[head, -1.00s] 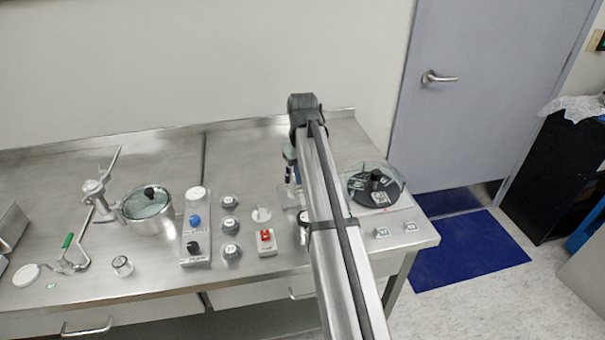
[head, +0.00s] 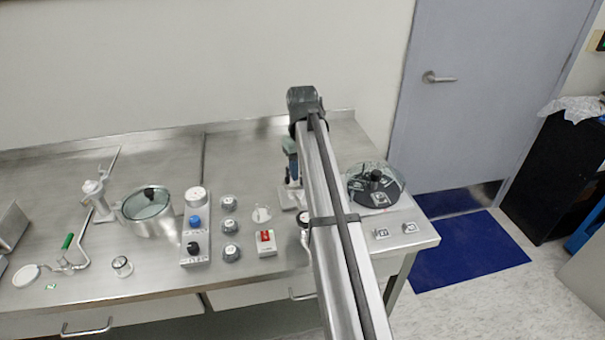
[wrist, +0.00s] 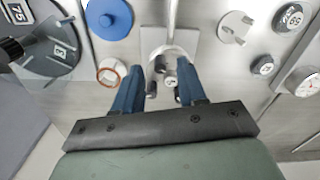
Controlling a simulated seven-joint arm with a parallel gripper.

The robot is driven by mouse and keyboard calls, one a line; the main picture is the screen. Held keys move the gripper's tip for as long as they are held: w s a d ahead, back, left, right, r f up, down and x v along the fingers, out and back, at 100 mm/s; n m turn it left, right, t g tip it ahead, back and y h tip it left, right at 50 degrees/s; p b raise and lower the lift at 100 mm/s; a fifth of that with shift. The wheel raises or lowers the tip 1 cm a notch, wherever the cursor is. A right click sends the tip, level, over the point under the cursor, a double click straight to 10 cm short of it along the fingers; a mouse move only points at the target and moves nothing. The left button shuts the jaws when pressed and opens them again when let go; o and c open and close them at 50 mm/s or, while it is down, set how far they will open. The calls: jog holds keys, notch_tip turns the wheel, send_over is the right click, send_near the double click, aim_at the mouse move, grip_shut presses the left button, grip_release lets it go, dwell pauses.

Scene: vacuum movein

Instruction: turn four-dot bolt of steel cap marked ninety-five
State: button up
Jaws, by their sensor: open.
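My gripper (wrist: 160,67) is open, its two blue fingers on either side of small dark cylindrical parts and a pale-topped part (wrist: 170,80) with dark marks. These sit by a steel fitting (wrist: 168,47) on a pale plate; my fingers partly hide them. I cannot tell whether the fingers touch them, nor read any dots or a ninety-five. In the head view my gripper (head: 291,172) points down over the bench behind my arm, which hides much of that spot. Two grey round marked caps (wrist: 291,17) (wrist: 263,65) lie at the wrist view's right; their numbers are unclear.
A black disc with a knob and number labels (wrist: 50,48), a blue round part (wrist: 109,17) and a copper-rimmed ring (wrist: 111,72) lie left in the wrist view. A dial (wrist: 302,81) is at right. In the head view, a red-switch box (head: 266,242) stands left of my arm.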

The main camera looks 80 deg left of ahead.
notch_tip(320, 180, up, 12)
dwell(0.4)
dwell(0.3)
notch_tip(320, 180, down, 14)
jog(key=n, duration=0.6)
jog(key=shift+r, duration=0.1)
dwell(0.5)
grip_shut()
dwell(0.3)
